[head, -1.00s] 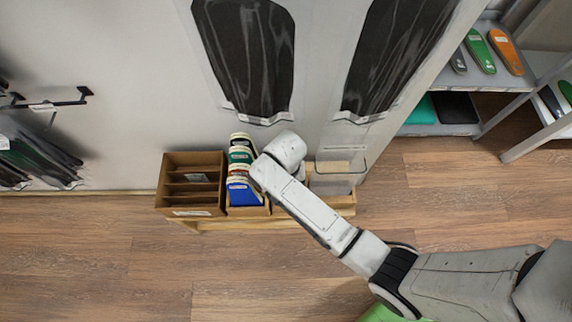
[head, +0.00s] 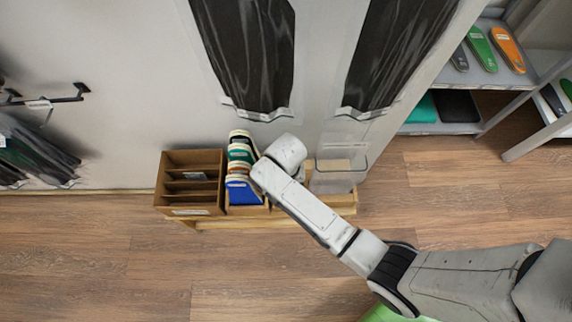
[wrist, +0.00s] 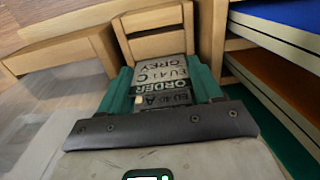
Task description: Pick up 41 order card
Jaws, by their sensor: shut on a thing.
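The 41 order card (wrist: 160,72), lettered "ORDER", "GREY" and "EU 41 C", shows upside down in the wrist view. It lies between the green fingertips of my gripper (wrist: 162,82), which is shut on it. A darker strip lettered "EU 40 A" (wrist: 165,98) shows just below it, nearer the palm; I cannot tell whether it is a separate card. A wooden holder (wrist: 155,45) stands right behind the 41 card. In the head view my arm's wrist hides the gripper and the card.
A brown slotted box (head: 190,210) and a bin of coloured insoles (head: 243,192) stand left of my wrist on a low wooden bench (head: 240,223). A clear container (head: 340,178) is close on the right. Shelves (head: 440,130) stand further right. The front floor is clear.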

